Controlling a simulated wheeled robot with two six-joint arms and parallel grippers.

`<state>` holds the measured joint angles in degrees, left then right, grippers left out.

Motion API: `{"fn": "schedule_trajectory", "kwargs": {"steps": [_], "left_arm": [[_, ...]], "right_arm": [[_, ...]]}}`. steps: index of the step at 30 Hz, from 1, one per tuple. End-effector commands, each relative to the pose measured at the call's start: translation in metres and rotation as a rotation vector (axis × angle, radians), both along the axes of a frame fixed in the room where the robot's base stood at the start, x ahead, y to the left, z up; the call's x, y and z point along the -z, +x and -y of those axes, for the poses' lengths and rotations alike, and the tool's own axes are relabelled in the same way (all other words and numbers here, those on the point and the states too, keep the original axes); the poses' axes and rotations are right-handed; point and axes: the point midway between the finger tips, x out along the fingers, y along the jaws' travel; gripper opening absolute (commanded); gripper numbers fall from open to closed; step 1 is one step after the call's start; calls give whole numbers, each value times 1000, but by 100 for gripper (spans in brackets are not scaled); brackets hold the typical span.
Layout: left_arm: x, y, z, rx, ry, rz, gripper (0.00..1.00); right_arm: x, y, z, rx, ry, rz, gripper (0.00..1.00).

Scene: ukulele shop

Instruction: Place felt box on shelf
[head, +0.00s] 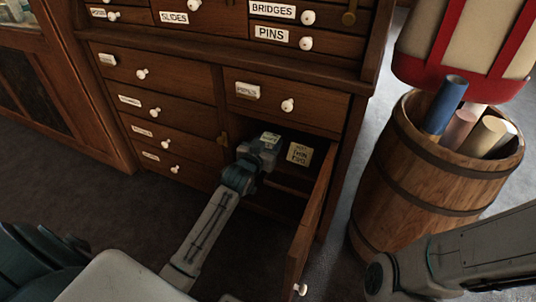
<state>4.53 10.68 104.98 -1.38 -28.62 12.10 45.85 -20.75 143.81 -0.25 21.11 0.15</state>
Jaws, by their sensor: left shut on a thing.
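My left gripper (260,152) reaches into the open cupboard (277,205) at the lower right of the wooden cabinet. It is shut on a small box with a pale label (270,138), which I take to be the felt box; its print is too small to read. My gripper hides most of this box, and I cannot tell whether it touches the shelf (290,184) inside. A second box with a cream label (299,153) stands just right of the gripper. Only a link of my right arm shows at the lower right; its gripper is out of view.
The cupboard door (312,220) stands open toward me, close to the right of my left arm. Drawers with white knobs (165,120) line the cabinet's left side. A wooden barrel (430,180) with rolled tubes (445,103) stands at the right. Dark floor shows at left.

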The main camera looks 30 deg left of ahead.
Motion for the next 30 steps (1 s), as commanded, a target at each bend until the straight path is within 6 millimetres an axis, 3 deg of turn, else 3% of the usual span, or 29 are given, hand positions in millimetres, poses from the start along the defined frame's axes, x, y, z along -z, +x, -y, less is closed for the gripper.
{"fn": "schedule_trajectory", "kwargs": {"steps": [9, 20, 21, 24, 30], "left_arm": [[36, -1, 0, 0, 0, 0, 28], [36, -1, 0, 0, -1, -1, 28], [37, -1, 0, 0, -1, -1, 51], [36, -1, 0, 0, -1, 0, 71], [36, -1, 0, 0, -1, 0, 71]], "right_arm": [[28, 6, -1, -6, -8, -37, 36], [24, 7, -1, -7, -10, -42, 36], [24, 7, -1, -7, -10, -41, 36], [24, 7, -1, -7, -10, -41, 36], [24, 7, -1, -6, -9, -40, 36]]}}
